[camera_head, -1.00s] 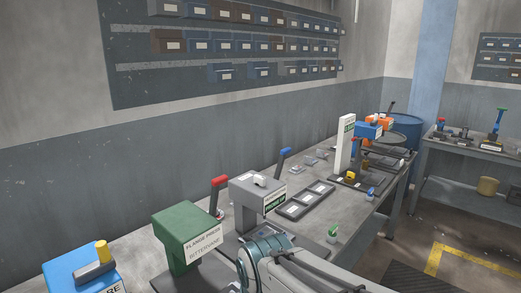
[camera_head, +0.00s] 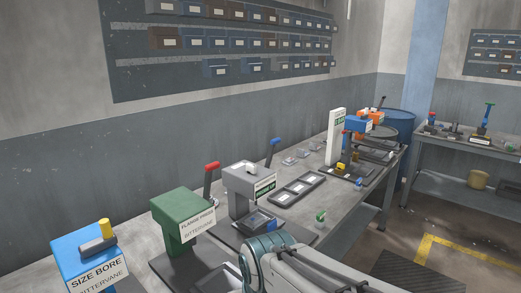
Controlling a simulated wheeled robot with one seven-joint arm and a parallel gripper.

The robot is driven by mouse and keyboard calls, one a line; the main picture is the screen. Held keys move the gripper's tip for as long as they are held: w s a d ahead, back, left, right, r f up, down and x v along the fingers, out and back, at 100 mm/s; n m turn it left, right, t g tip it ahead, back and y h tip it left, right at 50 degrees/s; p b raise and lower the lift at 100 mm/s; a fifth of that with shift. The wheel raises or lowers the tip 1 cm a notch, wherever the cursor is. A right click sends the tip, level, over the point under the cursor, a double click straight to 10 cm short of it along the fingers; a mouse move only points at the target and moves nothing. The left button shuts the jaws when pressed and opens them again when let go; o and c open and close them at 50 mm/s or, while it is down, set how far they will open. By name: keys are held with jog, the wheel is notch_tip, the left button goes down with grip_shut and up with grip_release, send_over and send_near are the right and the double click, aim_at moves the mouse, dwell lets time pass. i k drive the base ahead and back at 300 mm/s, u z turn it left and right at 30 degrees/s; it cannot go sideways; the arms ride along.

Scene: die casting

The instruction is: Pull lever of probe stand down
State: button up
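The grey stand (camera_head: 250,183) with a small green-and-white label, which I take to be the probe stand, stands on the bench in the middle of the view. Its lever (camera_head: 273,152) has a blue grip and points up, tilted to the right, at the stand's back right. A dark plate with a small bluish framed piece (camera_head: 258,221) lies at its foot. My arm crosses the bottom of the view, in front of the bench and below the stand. My gripper is not visible, so its distance from the lever cannot be seen.
Left of the stand are the green flange press (camera_head: 182,217) with a red-gripped lever (camera_head: 211,172) and the blue size bore unit (camera_head: 85,257). To the right lie a dark three-part tray (camera_head: 296,190) and a tall white sign (camera_head: 335,135). Floor is open at the right.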

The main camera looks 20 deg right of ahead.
aim_at(272, 142)
jog(key=u, duration=0.05)
jog(key=k, duration=1.05)
jog(key=z, duration=0.75)
jog(key=i, duration=0.8)
jog(key=z, duration=0.75)
jog(key=i, duration=0.95)
jog(key=u, duration=0.95)
jog(key=i, duration=0.75)
jog(key=u, duration=0.75)
